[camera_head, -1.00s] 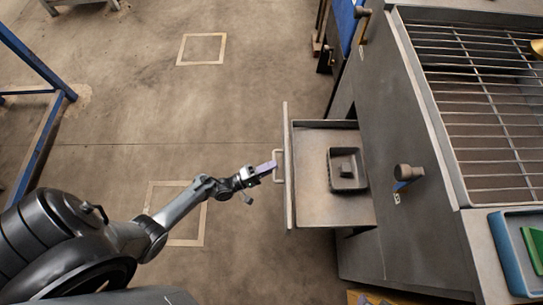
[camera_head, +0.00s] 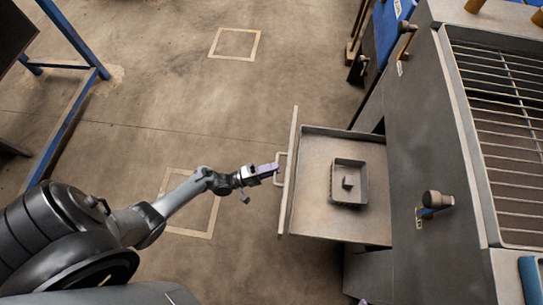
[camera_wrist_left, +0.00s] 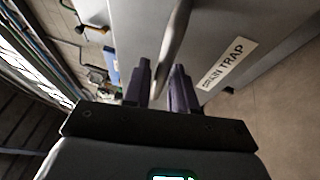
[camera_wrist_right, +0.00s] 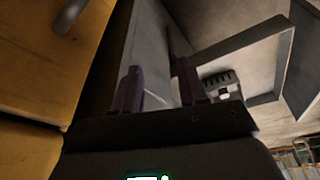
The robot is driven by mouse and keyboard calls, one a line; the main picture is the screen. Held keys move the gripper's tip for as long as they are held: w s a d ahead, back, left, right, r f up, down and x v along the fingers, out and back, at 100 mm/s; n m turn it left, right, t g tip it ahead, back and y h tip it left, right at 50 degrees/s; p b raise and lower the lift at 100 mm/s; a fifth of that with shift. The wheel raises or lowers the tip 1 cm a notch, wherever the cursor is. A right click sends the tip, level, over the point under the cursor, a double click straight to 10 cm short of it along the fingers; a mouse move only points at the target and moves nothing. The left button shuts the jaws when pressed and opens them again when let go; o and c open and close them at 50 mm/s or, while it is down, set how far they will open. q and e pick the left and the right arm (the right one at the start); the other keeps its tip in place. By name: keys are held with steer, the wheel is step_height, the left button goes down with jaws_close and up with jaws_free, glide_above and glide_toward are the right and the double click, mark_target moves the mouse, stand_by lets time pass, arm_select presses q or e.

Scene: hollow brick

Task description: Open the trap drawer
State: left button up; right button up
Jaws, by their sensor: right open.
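The trap drawer (camera_head: 315,218) is a grey metal tray pulled well out from the left side of the grey cabinet. A small square box (camera_head: 349,197) with a block in it sits inside. My left gripper (camera_head: 277,169) is at the handle (camera_head: 283,180) on the drawer's front. In the left wrist view, the handle bar (camera_wrist_left: 174,45) runs between the fingers of that gripper (camera_wrist_left: 163,85), which look closed on it, beside a label reading "TRAP" (camera_wrist_left: 228,63). My right gripper (camera_wrist_right: 160,85) shows only in its wrist view, open and empty.
The cabinet (camera_head: 415,140) carries a grill rack (camera_head: 505,120) on top and a knob (camera_head: 437,200) on its side. A blue frame (camera_head: 75,40) stands at the upper left. The floor left of the drawer is clear. A yellow surface (camera_wrist_right: 40,70) is left of my right gripper.

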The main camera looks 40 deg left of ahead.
arm_select(q)
steer(key=shift+o, duration=1)
steer(key=shift+s+f, duration=0.1)
steer(key=v, duration=1)
steer(key=shift+s+a, duration=0.2)
steer(key=shift+s, duration=0.1)
steer(key=shift+p, duration=0.3)
